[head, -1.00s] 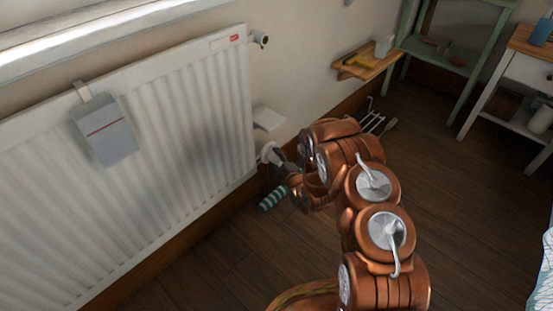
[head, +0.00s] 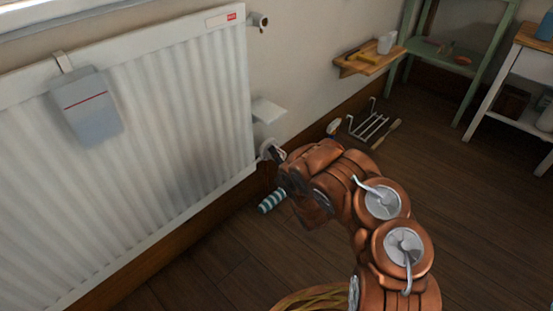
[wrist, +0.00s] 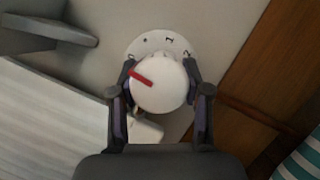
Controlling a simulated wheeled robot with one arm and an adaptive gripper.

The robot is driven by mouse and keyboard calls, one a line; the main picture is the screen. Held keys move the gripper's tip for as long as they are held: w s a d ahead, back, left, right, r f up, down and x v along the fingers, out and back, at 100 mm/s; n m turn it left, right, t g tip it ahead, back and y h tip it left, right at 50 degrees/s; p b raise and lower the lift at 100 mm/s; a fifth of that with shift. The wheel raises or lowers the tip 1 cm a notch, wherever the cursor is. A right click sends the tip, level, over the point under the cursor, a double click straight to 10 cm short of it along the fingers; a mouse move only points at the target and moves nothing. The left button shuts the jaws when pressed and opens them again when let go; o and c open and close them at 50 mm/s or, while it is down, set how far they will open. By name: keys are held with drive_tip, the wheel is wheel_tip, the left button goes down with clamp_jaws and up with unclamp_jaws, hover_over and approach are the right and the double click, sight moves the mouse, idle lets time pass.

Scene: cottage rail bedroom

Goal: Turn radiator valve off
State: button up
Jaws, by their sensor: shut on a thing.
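The radiator valve (wrist: 160,88) is a round white knob with a red pointer bar in the wrist view. A white dial plate with dark marks shows behind its upper edge. The red bar points to the upper left. My gripper (wrist: 160,92) is shut on the knob, with one dark finger on each side of it. In the head view the valve (head: 265,149) is a small white shape at the radiator's lower right corner, mostly hidden by my gripper (head: 277,158). The white ribbed radiator (head: 190,110) fills the left.
A small white shelf (head: 267,110) sits on the wall just above the valve. A striped roll (head: 272,201) lies below my gripper. A wooden wall shelf (head: 368,60), a wire rack (head: 369,124) and a green shelf unit (head: 450,55) are farther right.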

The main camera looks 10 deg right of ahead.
drive_tip(key=shift+a+n+y, duration=0.1)
drive_tip(key=shift+n+y, duration=0.3)
drive_tip(key=shift+n, duration=0.3)
drive_tip(key=o, duration=1.2)
drive_tip(key=shift+c, duration=0.2)
